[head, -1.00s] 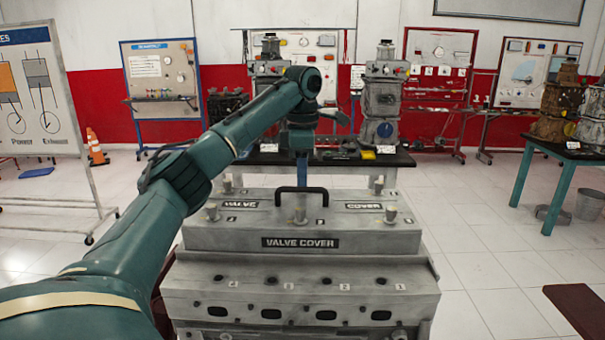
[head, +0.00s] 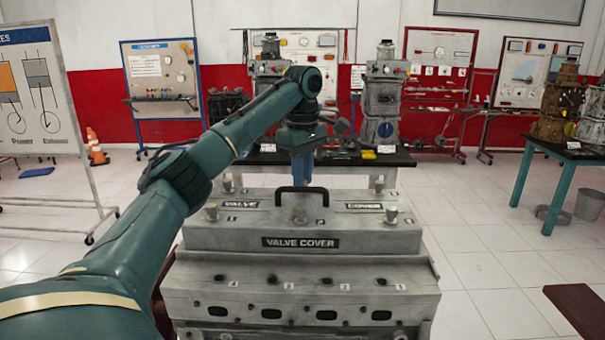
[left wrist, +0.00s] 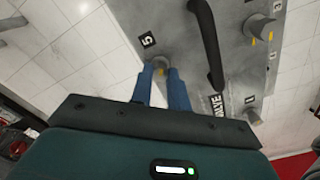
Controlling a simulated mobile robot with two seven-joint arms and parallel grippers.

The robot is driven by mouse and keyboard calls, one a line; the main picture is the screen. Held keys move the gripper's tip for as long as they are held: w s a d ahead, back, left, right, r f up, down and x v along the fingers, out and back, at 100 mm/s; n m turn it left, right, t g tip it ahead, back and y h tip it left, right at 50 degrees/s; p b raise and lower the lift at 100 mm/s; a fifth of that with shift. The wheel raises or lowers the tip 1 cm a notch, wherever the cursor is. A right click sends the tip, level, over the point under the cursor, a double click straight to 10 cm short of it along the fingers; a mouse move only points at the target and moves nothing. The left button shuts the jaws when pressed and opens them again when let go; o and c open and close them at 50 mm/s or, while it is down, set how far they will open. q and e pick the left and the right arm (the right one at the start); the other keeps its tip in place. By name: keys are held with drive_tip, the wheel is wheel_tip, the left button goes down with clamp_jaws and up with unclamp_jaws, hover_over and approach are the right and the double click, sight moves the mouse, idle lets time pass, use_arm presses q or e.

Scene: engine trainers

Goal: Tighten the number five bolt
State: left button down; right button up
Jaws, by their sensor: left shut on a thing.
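The grey valve cover (head: 240,238) sits on the engine block. The number five bolt (left wrist: 160,63) stands on the cover beside a black "5" label (left wrist: 147,40) and the black handle in the left wrist view. My left gripper (left wrist: 161,75) is shut on this bolt, one blue finger on each side of its head. Other bolts stand at the cover's corners, such as the front left bolt (head: 212,212) and front right bolt (head: 391,215).
The handle arches close to the gripper. A black-topped table (head: 345,159) with engine models stands behind the cover. A teal-legged table (head: 570,150) is at the right and a whiteboard (head: 38,90) at the left. The tiled floor on both sides is mostly clear.

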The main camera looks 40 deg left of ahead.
use_arm(q)
drive_tip(key=m, duration=1.4)
drive_tip(key=shift+m, duration=0.4)
drive_tip(key=m, duration=0.3)
drive_tip(key=shift+m, duration=0.3)
drive_tip(key=m, duration=0.3)
drive_tip(key=shift+m, duration=0.3)
drive_tip(key=m, duration=0.6)
drive_tip(key=shift+m, duration=0.3)
